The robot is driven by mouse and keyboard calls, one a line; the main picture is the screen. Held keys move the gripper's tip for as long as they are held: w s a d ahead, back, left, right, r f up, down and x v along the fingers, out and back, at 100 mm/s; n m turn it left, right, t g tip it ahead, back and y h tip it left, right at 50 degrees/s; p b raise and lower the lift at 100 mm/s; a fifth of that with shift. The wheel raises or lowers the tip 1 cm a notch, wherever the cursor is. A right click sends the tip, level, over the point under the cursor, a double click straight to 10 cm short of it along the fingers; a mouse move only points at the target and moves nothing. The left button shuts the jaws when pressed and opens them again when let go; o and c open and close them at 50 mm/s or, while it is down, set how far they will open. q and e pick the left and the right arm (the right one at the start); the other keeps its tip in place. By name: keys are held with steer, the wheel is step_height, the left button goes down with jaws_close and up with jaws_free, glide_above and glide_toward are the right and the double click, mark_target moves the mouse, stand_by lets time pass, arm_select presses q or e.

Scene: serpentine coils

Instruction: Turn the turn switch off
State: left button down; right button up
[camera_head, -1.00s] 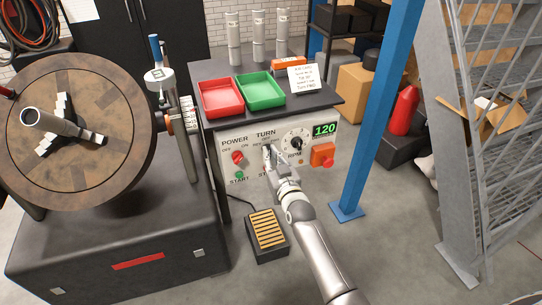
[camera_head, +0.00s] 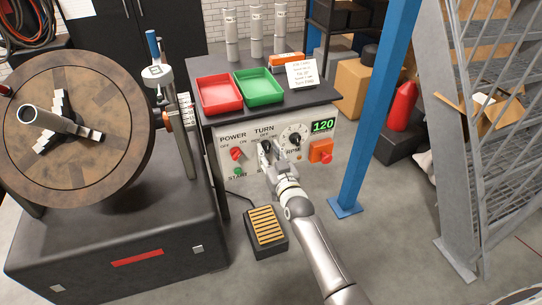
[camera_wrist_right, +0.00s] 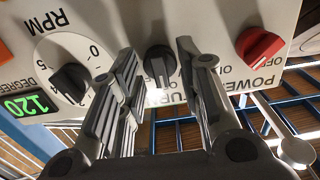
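The turn switch (camera_head: 265,147) is a black knob on the white control panel, under the "TURN" label. In the right wrist view the knob (camera_wrist_right: 159,66) appears upside down, between the two fingers. My right gripper (camera_head: 276,153) is in front of the panel, just beside and below the switch in the head view. In the right wrist view the right gripper (camera_wrist_right: 160,75) is open, with a gap between each finger and the knob. The knob's exact setting is hard to read. My left gripper is not in view.
A red power knob (camera_head: 236,154) and an RPM dial (camera_head: 294,139) flank the switch. A green display (camera_head: 323,125) reads 120, above an orange-red button box (camera_head: 321,151). Red (camera_head: 221,108) and green (camera_head: 281,99) trays stand on the table. A foot pedal (camera_head: 265,233) lies below.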

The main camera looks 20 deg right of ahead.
steer(key=s, duration=1.2)
steer(key=shift+d, duration=0.2)
steer(key=s+a+f+n+g+p, duration=0.1)
steer(key=s+f+g, duration=0.45)
steer(key=f, duration=0.95)
steer(key=s+a+f+g, duration=0.1)
steer(key=s+f+g, duration=0.2)
steer(key=s+f, duration=0.9)
steer(key=s+d+f+g, duration=0.1)
steer(key=s+f+g, duration=0.1)
steer(key=s+f, duration=0.5)
steer(key=s+d+f+g, duration=0.2)
steer(key=s+f, duration=0.5)
steer(key=s, duration=0.6)
steer(key=s+d+f+n+g+p, duration=0.1)
steer(key=s+d+f+g, duration=0.1)
steer(key=s+f+g, duration=0.2)
steer(key=s+f, duration=0.3)
steer(key=s, duration=0.3)
steer(key=shift+s+f+h, duration=0.3)
steer(key=shift+s+f, duration=0.05)
steer(key=shift+s, duration=0.05)
steer(key=shift+o, duration=0.4)
steer(key=shift+g, duration=0.25)
